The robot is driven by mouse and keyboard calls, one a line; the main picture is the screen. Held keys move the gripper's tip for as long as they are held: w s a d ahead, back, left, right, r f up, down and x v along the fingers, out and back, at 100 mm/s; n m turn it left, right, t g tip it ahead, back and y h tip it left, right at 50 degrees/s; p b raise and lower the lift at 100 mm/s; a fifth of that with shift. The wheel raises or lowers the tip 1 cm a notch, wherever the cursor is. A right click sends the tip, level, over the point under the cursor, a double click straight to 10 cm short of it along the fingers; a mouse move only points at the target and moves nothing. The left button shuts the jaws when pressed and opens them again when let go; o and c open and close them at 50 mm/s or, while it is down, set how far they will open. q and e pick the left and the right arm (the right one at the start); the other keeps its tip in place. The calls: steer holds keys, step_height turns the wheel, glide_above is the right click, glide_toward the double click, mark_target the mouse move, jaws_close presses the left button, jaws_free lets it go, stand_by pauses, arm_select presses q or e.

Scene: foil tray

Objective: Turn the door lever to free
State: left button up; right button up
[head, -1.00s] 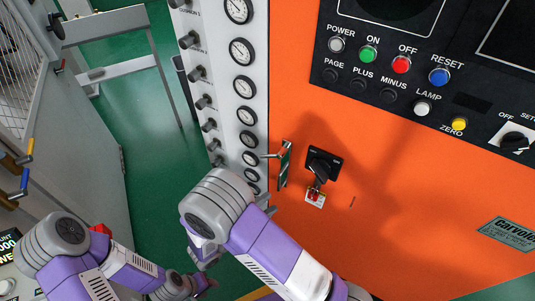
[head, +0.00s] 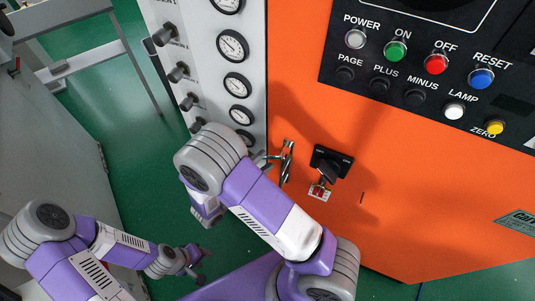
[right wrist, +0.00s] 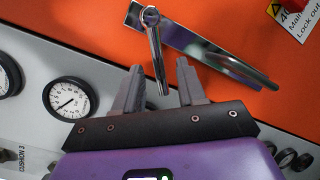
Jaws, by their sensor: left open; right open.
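The chrome door lever (right wrist: 155,45) sits on a bright metal plate (right wrist: 195,45) fixed to the orange panel. In the right wrist view its rod hangs between the two fingers of my right gripper (right wrist: 159,68), which is open; I cannot tell whether either finger touches it. In the head view the lever (head: 267,157) sticks out left from its upright plate (head: 287,162), and my right arm hides the right gripper. My left gripper (head: 196,265) is open and empty, low over the green floor, away from the lever.
A black rotary switch (head: 329,165) with a red part below it is right of the plate. A grey panel with several gauges (head: 233,46) borders the orange cabinet (head: 420,220) on the left. Push buttons (head: 396,51) are above. Green floor (head: 145,185) lies open between the machines.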

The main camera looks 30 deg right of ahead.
mark_target(268, 157)
steer(key=shift+x, duration=1.55)
steer(key=shift+w, duration=0.1)
jaws_close()
